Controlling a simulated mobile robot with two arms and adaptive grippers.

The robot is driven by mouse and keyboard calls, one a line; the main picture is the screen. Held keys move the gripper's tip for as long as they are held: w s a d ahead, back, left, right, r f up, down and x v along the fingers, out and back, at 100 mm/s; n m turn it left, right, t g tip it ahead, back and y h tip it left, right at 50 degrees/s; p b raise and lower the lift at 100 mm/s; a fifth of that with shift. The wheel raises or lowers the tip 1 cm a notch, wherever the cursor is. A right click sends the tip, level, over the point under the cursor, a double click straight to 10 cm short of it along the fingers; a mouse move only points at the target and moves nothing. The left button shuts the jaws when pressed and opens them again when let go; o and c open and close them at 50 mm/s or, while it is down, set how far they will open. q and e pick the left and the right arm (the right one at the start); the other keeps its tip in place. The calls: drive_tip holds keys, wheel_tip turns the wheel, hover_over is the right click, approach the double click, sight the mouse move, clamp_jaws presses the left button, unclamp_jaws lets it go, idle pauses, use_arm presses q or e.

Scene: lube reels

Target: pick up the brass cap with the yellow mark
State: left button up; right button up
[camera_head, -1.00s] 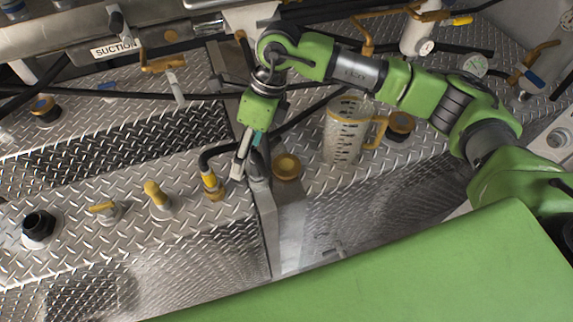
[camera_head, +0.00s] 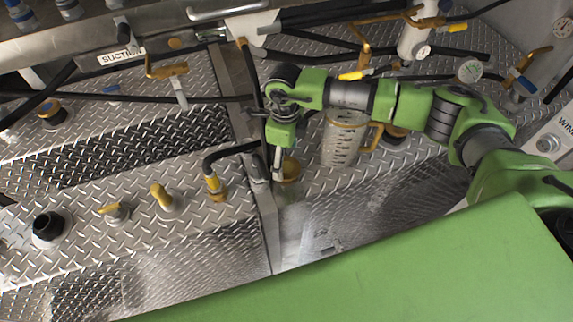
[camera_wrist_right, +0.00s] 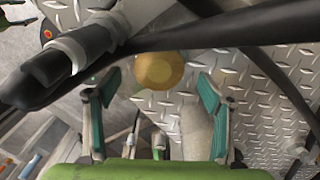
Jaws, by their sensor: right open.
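A round brass cap (camera_head: 291,168) sits near the deck's front edge, left of the measuring jug. In the right wrist view the cap (camera_wrist_right: 160,69) lies between and beyond the two fingertips. I cannot make out a yellow mark on it. My right gripper (camera_head: 278,178) points down at the cap's left side in the head view and partly covers it. The right wrist view shows its green-padded fingers (camera_wrist_right: 159,76) spread apart with nothing held. I cannot tell whether a finger touches the cap. My left gripper is not in view.
A clear measuring jug (camera_head: 338,145) stands right of the cap, close to my right arm. A black hose with a yellow fitting (camera_head: 214,186) is to the left. A dark hose (camera_wrist_right: 220,35) crosses above the cap in the wrist view. Another capped fitting (camera_head: 51,112) is far left.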

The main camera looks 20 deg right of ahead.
sight(285, 166)
drive_tip(key=shift+a+f+p, duration=0.1)
drive_tip(key=shift+f+p, duration=0.45)
drive_tip(key=shift+f, duration=1.3)
drive_tip(key=c, duration=1.3)
drive_tip(key=shift+r, duration=0.15)
